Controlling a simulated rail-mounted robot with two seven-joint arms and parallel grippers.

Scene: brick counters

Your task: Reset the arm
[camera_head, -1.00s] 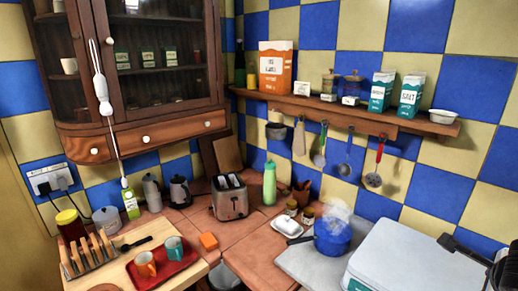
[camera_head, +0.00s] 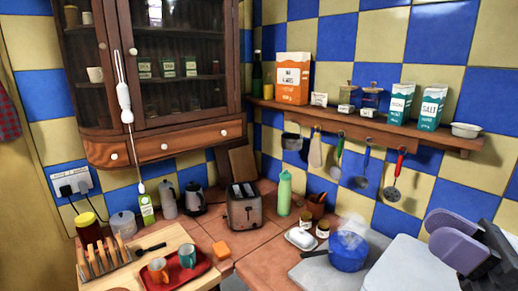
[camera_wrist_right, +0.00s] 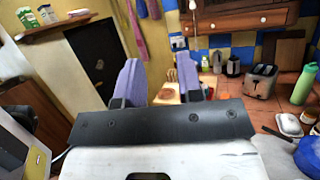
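My right gripper (camera_head: 436,230) is at the right edge of the head view, above the white box-like surface, with two purple fingers. In the right wrist view the gripper (camera_wrist_right: 160,76) has its fingers spread well apart with nothing between them, so it is open and empty. My left gripper is in neither view. The task names no object.
A blue pot (camera_head: 348,254) steams near a white dish (camera_head: 301,238). A toaster (camera_head: 244,207), a green bottle (camera_head: 284,193) and a red tray (camera_head: 176,274) with mugs stand on the counter. A wall shelf (camera_head: 350,122) and a wooden cabinet (camera_head: 180,140) hang above.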

